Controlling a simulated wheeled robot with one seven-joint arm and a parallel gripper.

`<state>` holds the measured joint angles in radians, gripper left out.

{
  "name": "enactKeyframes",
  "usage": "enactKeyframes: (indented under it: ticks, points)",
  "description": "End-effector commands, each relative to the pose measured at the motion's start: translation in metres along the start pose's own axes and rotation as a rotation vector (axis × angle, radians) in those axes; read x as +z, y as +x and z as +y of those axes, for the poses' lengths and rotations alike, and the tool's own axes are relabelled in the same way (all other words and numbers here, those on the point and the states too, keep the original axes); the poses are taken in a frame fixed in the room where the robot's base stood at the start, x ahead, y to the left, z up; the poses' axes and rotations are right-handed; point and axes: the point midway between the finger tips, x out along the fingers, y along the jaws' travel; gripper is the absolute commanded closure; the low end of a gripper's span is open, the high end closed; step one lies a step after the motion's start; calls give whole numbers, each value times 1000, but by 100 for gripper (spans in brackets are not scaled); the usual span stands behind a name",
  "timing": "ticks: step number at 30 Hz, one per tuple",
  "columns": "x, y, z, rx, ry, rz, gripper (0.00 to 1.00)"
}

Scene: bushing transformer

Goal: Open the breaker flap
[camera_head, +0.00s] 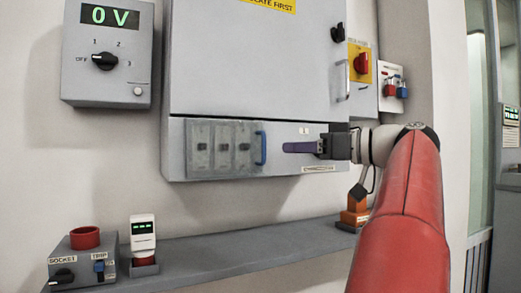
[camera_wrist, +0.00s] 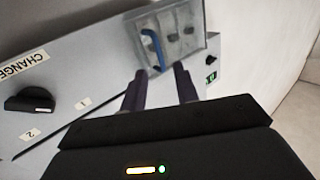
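The breaker flap (camera_head: 222,147) is a clear, greyish cover on the lower left front of the grey cabinet, and it looks closed over several dark switches. A blue handle (camera_head: 261,148) stands upright at its right edge. In the wrist view the flap (camera_wrist: 190,57) is at the top and its blue handle (camera_wrist: 157,50) lies just beyond the fingertips. My gripper (camera_head: 285,147) points left from the right side, a short gap right of the handle. Its two purple fingers are apart and empty, as the wrist view (camera_wrist: 161,72) shows. They do not touch the handle.
The cabinet door (camera_head: 255,60) is above the flap strip. A grey shelf (camera_head: 220,235) runs below, holding a socket box (camera_head: 84,257), a white meter (camera_head: 143,235) and an orange item (camera_head: 355,210). A voltage box (camera_head: 107,80) hangs at left. The wall below the flap is clear.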

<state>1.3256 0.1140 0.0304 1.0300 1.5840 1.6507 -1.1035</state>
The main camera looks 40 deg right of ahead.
Motion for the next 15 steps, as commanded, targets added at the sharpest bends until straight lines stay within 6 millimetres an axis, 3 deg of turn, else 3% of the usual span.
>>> enactKeyframes:
  ticks: [2, 5, 15]
  points:
    - [-4, -6, 2, 1, -26, 16, 70]
    - [-6, 1, 2, -4, -32, 20, 70]
    - [-8, 54, 1, -3, -30, 19, 70]
